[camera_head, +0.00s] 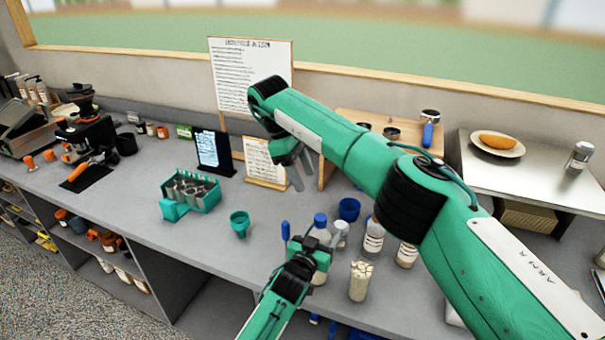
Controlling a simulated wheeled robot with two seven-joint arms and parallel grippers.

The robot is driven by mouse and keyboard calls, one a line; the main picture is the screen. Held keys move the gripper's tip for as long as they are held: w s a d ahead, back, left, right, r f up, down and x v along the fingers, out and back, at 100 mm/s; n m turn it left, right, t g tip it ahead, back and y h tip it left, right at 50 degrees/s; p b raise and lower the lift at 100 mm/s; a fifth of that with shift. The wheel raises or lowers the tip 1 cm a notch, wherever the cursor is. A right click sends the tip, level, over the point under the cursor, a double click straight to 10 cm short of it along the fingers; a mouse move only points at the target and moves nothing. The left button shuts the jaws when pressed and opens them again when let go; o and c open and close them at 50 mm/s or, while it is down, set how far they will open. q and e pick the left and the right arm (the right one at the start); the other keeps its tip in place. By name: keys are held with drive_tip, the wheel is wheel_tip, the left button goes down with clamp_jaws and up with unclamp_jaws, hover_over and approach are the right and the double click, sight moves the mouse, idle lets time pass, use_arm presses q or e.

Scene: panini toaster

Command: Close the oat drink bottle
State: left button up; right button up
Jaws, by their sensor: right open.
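I cannot read any label, so I cannot tell for certain which bottle is the oat drink. A bottle with a blue cap (320,220) stands at the counter's front, partly hidden behind my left gripper (310,242). My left gripper is right at this bottle; whether its fingers are shut on it is hidden. Two labelled bottles stand to the right, one upright bottle (373,240) and another (406,256) partly behind my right arm. My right gripper (293,172) is open and empty, pointing down above the counter, behind and left of the bottles.
A glass jar of pale pieces (359,282) stands at the front. A blue cup (349,209) and a teal cup (240,223) are nearby. A teal rack (205,194), a dark tablet (212,150) and a sign stand further back.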

use_arm(q)
drive_tip(key=shift+o, duration=1.3)
drive_tip(key=shift+s, duration=0.1)
drive_tip(key=shift+s+a+f, duration=0.1)
drive_tip(key=shift+s+a, duration=0.05)
drive_tip(key=shift+s, duration=0.1)
drive_tip(key=b+v, duration=0.4)
drive_tip(key=v, duration=0.9)
